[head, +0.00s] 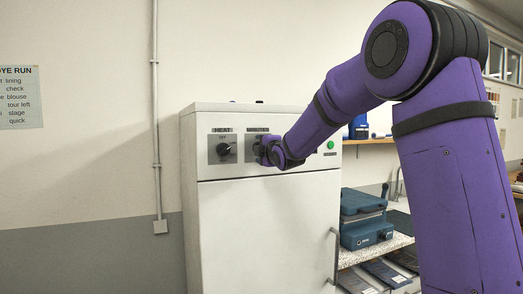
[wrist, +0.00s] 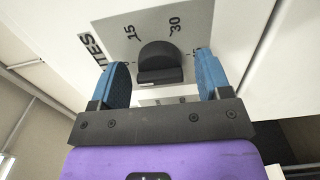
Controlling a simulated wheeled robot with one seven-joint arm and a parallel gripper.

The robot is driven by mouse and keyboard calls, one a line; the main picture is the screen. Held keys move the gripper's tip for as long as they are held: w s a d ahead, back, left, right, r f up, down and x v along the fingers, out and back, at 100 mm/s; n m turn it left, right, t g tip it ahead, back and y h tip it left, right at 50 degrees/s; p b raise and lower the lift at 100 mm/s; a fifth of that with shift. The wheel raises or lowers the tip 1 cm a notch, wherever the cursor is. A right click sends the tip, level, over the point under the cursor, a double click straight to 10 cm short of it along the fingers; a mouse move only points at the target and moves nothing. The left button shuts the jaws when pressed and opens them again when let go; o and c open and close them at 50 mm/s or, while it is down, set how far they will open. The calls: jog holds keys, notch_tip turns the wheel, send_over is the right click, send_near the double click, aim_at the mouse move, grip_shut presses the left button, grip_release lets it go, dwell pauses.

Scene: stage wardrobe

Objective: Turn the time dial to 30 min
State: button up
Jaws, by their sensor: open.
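The time dial (wrist: 159,62) is a dark round knob on a grey plate (wrist: 196,18) on the white cabinet front. In the wrist view the plate is marked 15 at upper left, 30 above the knob and a partly hidden number at right. Which mark the knob points to is hard to tell. My gripper (wrist: 163,78) is open, its blue fingers on either side of the dial with gaps showing. In the head view my gripper (head: 268,151) is at the cabinet's upper panel and hides most of the dial.
The heat knob (head: 224,150) sits left of the time dial on the white cabinet (head: 255,225). A green button (head: 331,145) is at the panel's right. A door handle (head: 335,255) juts out below. A blue machine (head: 364,235) stands on the counter at right.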

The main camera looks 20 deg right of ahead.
jog(key=shift+w, duration=0.2)
jog(key=c, duration=0.9)
